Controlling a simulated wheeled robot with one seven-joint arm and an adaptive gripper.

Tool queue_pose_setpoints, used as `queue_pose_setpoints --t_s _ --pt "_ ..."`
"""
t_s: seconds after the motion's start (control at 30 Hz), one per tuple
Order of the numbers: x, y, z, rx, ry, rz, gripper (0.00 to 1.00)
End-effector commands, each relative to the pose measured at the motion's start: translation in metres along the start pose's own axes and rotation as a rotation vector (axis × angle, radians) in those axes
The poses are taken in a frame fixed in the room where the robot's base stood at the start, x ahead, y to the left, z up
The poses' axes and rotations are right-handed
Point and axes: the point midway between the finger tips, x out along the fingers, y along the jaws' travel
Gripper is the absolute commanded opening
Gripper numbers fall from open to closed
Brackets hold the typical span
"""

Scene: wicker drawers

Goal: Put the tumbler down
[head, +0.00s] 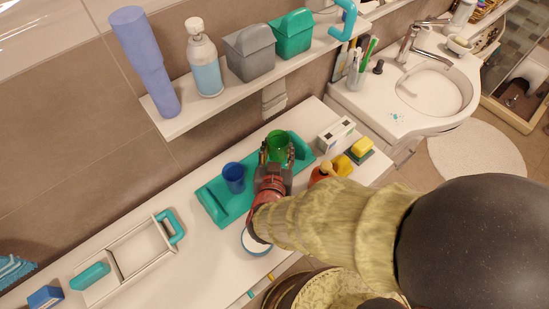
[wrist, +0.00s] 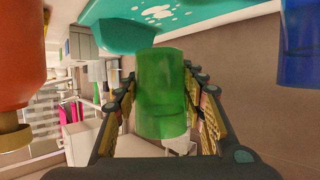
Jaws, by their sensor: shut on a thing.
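The green tumbler (head: 278,141) is at the back of the teal tray (head: 213,205) on the white counter. My gripper (head: 277,158) is shut on it. In the wrist view the tumbler (wrist: 162,95) stands between the two padded fingers (wrist: 163,105), and one end of it meets the outline of the teal tray (wrist: 115,38). I cannot tell whether it touches the tray. A blue cup (head: 233,177) stands on the tray to the left of my gripper; it also shows in the wrist view (wrist: 300,50).
An orange bottle (head: 320,173), yellow items (head: 360,146) and a white box (head: 336,133) are close on the right. A white round container (head: 256,240) is near the front edge, partly behind my arm. A white caddy (head: 130,255) is left. A loaded shelf (head: 245,82) hangs behind.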

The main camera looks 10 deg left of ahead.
Motion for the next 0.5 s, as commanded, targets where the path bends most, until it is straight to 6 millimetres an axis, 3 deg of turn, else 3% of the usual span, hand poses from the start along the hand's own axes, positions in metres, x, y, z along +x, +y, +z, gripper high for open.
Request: queue_pose_setpoints --t_s 0.33,0.5 --pt "0.023 -0.01 0.016 0.0 0.0 0.001 0.15" --pt "0.033 -0.011 0.039 0.0 0.0 0.0 0.15"
